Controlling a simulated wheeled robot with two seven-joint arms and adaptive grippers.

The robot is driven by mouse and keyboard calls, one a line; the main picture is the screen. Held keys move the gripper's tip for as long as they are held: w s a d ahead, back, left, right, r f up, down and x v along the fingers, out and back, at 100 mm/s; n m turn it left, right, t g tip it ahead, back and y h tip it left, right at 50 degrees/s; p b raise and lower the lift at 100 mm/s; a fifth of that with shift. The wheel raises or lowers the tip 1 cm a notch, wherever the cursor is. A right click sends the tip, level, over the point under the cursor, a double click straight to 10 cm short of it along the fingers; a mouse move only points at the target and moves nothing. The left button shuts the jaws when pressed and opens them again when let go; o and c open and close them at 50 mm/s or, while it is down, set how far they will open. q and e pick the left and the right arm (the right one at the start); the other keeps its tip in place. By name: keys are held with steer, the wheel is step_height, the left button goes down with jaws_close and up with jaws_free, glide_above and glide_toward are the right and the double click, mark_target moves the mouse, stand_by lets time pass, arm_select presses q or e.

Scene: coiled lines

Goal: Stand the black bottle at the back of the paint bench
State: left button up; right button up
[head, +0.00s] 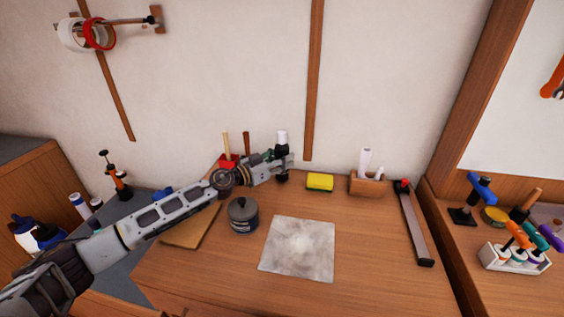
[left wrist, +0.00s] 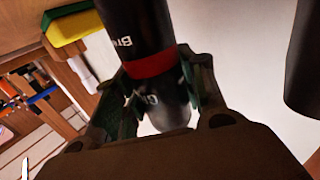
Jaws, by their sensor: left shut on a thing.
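The black bottle (head: 283,177) is upright at the back of the wooden paint bench (head: 375,265), left of the yellow sponge. A white top (head: 282,136) shows above my gripper. My left gripper (head: 280,163) is shut around the bottle; its fingers hide the bottle's middle in the head view. In the left wrist view the black bottle (left wrist: 140,30) has a red band and pale lettering, with a finger on each side. I cannot tell whether its base touches the bench. My right gripper is not in view.
The yellow sponge (head: 320,182) and a wooden holder (head: 367,184) stand to the right. A grey pot (head: 243,215) and a stained pale sheet (head: 298,249) lie nearer. A red container (head: 228,161) is behind my arm. The bench's front right is clear.

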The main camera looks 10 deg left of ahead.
arm_select(q)
steer(key=shift+f, duration=0.15)
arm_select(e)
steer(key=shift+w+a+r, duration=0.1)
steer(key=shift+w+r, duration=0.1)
arm_select(q)
steer(key=shift+f, duration=0.1)
steer(key=o, duration=0.9)
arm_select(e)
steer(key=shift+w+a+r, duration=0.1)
